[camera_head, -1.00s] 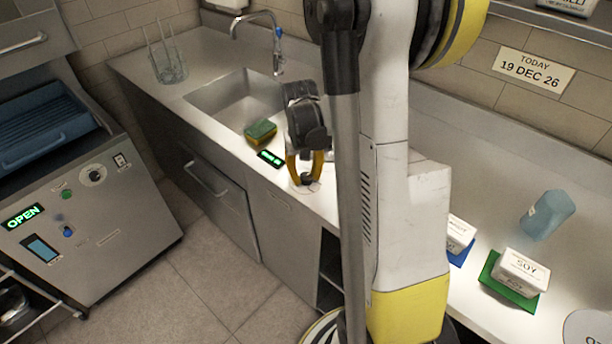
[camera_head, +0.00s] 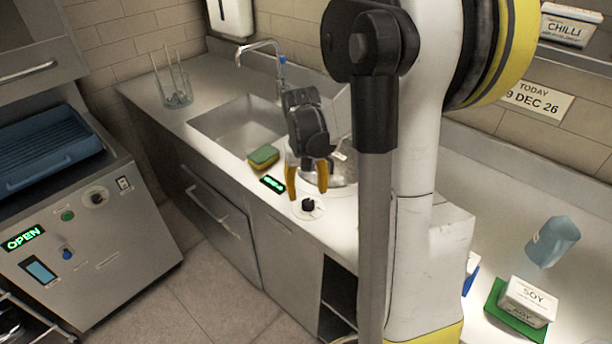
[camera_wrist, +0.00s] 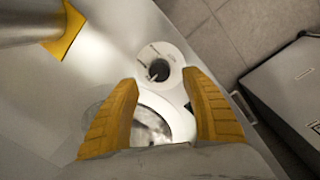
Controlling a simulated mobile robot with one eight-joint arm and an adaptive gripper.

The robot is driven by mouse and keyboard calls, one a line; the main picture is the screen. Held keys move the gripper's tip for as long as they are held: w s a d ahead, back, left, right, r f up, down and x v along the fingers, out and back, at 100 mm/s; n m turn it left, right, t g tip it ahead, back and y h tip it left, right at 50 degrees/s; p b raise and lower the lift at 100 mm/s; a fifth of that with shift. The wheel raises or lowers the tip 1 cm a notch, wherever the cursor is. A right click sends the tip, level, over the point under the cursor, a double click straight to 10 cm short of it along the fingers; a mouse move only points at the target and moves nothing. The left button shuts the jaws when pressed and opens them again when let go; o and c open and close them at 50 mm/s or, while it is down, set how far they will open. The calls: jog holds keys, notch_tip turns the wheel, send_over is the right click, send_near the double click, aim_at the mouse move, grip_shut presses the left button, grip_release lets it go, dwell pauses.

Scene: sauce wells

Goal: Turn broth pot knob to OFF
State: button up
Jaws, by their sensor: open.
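The broth pot knob is a small black knob (camera_head: 308,205) on a round white dial at the counter's front edge. In the wrist view the knob (camera_wrist: 158,70) shows ahead of and between the fingertips, its dial uncovered. The dial's markings are too small to read. My gripper (camera_head: 307,186) is open, with yellow fingers pointing down just above the knob, apart from it and empty. It also shows in the wrist view (camera_wrist: 161,82). A round metal pot (camera_head: 345,174) stands behind the gripper, partly hidden by it and my arm.
A small green-lit display (camera_head: 272,184) and a green-yellow sponge (camera_head: 263,157) lie left of the knob, near the sink (camera_head: 235,122). A soy container (camera_head: 528,300) and a blue bottle (camera_head: 552,241) stand at the right. The floor in front is clear.

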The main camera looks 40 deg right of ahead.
aim_at(305, 202)
notch_tip(305, 202, up, 7)
jog(key=shift+a+r, duration=0.15)
jog(key=shift+w, duration=0.1)
dwell(0.4)
jog(key=s+a+r+n+t, duration=0.2)
jog(key=s+a+t, duration=0.1)
jog(key=a, duration=0.7)
jog(key=s+a+r+n+t, duration=0.2)
jog(key=s+a, duration=0.4)
jog(key=a, duration=0.5)
jog(key=shift+s+r+n+t+y, duration=0.25)
jog(key=shift+n+t, duration=0.25)
jog(key=shift+t, duration=0.7)
jog(key=shift+a, duration=0.1)
